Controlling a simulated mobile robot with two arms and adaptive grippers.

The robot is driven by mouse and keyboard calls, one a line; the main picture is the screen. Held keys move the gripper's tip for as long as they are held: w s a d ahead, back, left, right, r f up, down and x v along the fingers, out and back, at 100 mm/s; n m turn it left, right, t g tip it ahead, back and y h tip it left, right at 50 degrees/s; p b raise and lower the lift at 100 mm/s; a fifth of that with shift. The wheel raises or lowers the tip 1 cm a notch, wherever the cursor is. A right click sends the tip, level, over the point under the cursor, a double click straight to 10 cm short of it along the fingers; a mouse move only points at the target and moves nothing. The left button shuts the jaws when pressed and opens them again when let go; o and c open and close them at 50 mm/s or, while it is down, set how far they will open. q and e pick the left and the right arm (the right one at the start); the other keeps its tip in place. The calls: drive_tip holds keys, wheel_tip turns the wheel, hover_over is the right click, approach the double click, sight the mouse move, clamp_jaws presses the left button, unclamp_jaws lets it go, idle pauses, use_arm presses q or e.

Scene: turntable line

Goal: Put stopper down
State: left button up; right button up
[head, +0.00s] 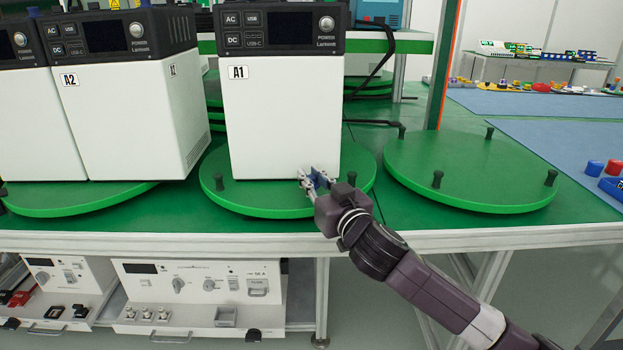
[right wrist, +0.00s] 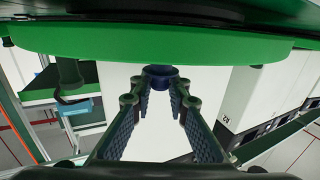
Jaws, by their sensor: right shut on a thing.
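My right gripper (head: 312,180) is at the front right part of the middle green turntable (head: 262,204), just in front of the lower right corner of the white A1 unit (head: 283,115). Its fingers close on a small dark blue round piece, taken as the stopper, seen between the fingertips in the right wrist view (right wrist: 160,72). Whether the stopper touches the turntable cannot be told. In that view the green turntable edge (right wrist: 140,42) spans the top, close to the fingertips. My left gripper is not in view.
Black pegs stand on the turntable's left (head: 218,181) and right (head: 352,177). An empty green turntable (head: 470,165) with several black pegs is to the right. The A2 unit (head: 135,120) stands left. Red and blue caps (head: 594,167) lie far right.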

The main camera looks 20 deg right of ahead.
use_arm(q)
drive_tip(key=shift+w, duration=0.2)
use_arm(e)
drive_tip(key=shift+f, duration=0.1)
drive_tip(key=o, duration=0.9)
drive_tip(key=shift+c, duration=0.2)
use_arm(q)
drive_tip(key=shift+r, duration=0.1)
use_arm(e)
drive_tip(key=shift+s, duration=0.15)
drive_tip(key=s, duration=0.4)
drive_tip(key=shift+s+d, duration=0.15)
drive_tip(key=shift+d, duration=0.05)
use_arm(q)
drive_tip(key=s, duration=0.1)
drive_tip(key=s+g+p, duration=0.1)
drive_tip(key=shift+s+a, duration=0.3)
use_arm(e)
drive_tip(key=s, duration=0.7)
drive_tip(key=shift+s+d, duration=0.15)
drive_tip(key=shift+d, duration=0.3)
